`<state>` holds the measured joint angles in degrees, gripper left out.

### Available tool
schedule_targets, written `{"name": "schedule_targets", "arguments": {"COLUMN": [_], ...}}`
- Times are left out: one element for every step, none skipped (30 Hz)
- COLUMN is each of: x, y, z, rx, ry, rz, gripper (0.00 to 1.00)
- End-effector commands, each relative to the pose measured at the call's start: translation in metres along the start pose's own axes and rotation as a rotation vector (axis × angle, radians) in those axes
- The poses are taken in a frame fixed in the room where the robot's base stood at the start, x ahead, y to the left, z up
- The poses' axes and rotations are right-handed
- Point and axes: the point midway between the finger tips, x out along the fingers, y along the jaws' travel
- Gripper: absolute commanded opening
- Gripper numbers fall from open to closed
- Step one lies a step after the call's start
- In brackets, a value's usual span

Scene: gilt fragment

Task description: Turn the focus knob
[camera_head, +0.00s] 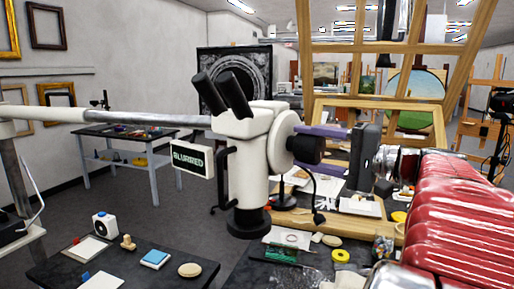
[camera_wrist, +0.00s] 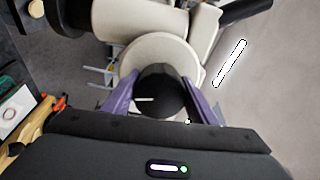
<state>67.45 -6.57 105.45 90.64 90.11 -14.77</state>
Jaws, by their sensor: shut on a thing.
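The white microscope (camera_head: 248,165) hangs on a horizontal boom, with two black eyepieces at its top and a black lens end at the bottom. Its black focus knob (camera_head: 306,149) sticks out on the right from a round white housing. My gripper (camera_head: 316,140) comes in from the right, its purple fingers at the knob. In the wrist view the knob (camera_wrist: 161,92) sits between the two purple fingers (camera_wrist: 160,100), which are shut on it. A small white line shows on the knob's dark face. A sign on the microscope reads "BLURRED" (camera_head: 188,158) in green.
A worktable with papers and yellow tape (camera_head: 341,255) lies below my gripper. A blue-legged table (camera_head: 150,160) stands behind at left. A wooden easel (camera_head: 395,105) stands behind my arm.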

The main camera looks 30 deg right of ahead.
Motion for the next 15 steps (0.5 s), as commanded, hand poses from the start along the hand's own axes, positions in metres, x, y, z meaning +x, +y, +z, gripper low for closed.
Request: {"name": "schedule_targets", "arguments": {"x": [-0.0004, -0.0004, -0.0004, -0.0004, -0.0003, -0.0003, -0.0003, -0.0003, -0.0002, -0.0002, -0.0002, -0.0002, -0.0002, -0.0001, -0.0001], "y": [0.0029, 0.0030, 0.0031, 0.0030, 0.0029, 0.0026, 0.0024, 0.0022, 0.0020, 0.0018, 0.0017, 0.0015, 0.0014, 0.0013, 0.0012], "z": [-0.0008, -0.0008, -0.0008, -0.0008, -0.0008, -0.0007, -0.0006, -0.0006, -0.0005, -0.0005, -0.0004, -0.0004, -0.0003, -0.0003, -0.0003], "rx": [0.005, 0.005, 0.005, 0.005, 0.004, 0.004, 0.003, 0.003, 0.002, 0.002, 0.002, 0.001, 0.001, 0.001, 0.001], "ry": [0.001, 0.001, 0.001, 0.001, 0.001, 0.001, 0.001, 0.001, 0.001, 0.001, 0.001, 0.001, 0.001, 0.000, 0.000], "rz": [0.003, 0.004, 0.004, 0.004, 0.004, 0.003, 0.003, 0.003, 0.003, 0.002, 0.002, 0.002, 0.002, 0.002, 0.002], "gripper": [0.30, 0.30, 0.55, 0.57, 0.59, 0.62, 0.64, 0.66, 0.69, 0.71, 0.71, 0.71, 0.71, 0.71, 0.71]}}
